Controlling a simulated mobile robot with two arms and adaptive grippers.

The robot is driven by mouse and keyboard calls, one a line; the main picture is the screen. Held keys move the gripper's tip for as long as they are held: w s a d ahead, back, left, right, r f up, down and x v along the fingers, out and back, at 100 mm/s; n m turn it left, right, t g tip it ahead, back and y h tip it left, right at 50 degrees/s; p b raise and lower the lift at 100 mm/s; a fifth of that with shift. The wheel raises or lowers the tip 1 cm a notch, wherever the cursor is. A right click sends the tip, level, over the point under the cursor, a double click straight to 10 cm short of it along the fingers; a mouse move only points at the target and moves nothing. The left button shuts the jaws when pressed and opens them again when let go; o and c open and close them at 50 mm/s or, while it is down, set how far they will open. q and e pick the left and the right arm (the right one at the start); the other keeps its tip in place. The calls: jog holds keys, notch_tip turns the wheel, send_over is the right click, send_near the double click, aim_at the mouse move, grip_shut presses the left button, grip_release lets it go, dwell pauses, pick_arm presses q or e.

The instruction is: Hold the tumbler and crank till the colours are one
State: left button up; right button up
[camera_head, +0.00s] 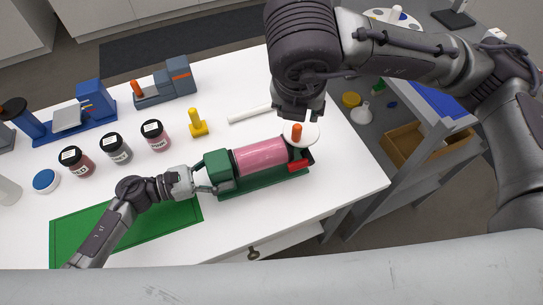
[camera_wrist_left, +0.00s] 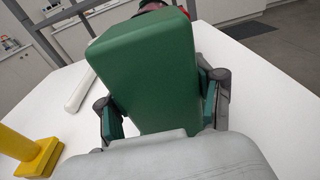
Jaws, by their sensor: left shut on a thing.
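The tumbler has a green base (camera_head: 265,182) and a clear drum (camera_head: 260,157) full of pink, lightly streaked contents. Its white crank disc (camera_head: 308,138) with an orange knob (camera_head: 297,131) is at the right end, beside a red part (camera_head: 299,165). My left gripper (camera_head: 208,182) is shut on the green end block (camera_head: 217,168) of the tumbler. In the left wrist view the fingers sit on both sides of that green block (camera_wrist_left: 145,75). My right gripper (camera_head: 298,113) points down just above the orange knob; its fingertips are too hidden to tell contact or opening.
Three labelled jars (camera_head: 117,150) stand left of the tumbler, with a yellow stand (camera_head: 198,123) and a white rod (camera_head: 249,114) behind it. A green mat (camera_head: 125,228) lies at the front left. The white table (camera_head: 345,165) ends close right of the tumbler.

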pick_arm(q)
jog(key=shift+a+f, duration=0.1)
jog(key=shift+f, duration=0.05)
jog(key=o, duration=1.3)
jog(key=shift+w, duration=0.1)
jog(key=o, duration=0.3)
jog(key=v, duration=1.2)
